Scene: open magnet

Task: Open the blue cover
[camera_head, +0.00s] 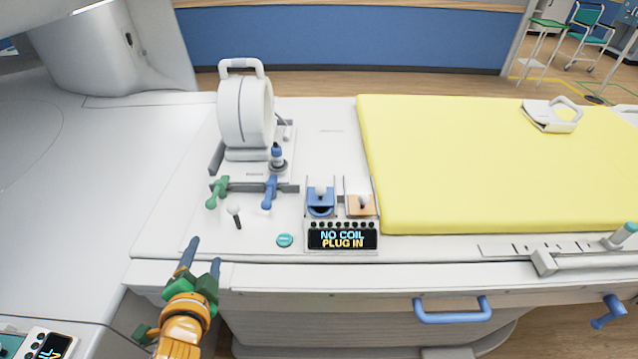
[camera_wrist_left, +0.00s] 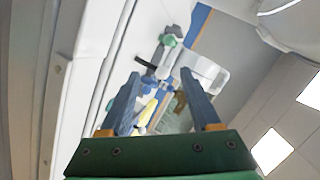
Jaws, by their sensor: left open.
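The blue cover (camera_head: 320,208) sits on the white console near the middle of the head view, with a white knob on its top. An orange cover (camera_head: 360,207) is just right of it, also with a white knob. My left gripper (camera_head: 205,252) is open and empty in front of the console, low and left of the blue cover and well apart from it. Its two blue-grey fingers also show in the left wrist view (camera_wrist_left: 168,92), spread apart with nothing between them. I cannot make out the blue cover in the wrist view. My right gripper is not in view.
A display (camera_head: 342,239) reading "NO COIL PLUG IN" stands below the covers. A white ring coil (camera_head: 245,112), a green lever (camera_head: 217,192) and a blue lever (camera_head: 269,192) are to the left. A yellow mattress (camera_head: 480,170) lies right. A blue handle (camera_head: 451,311) is on the front.

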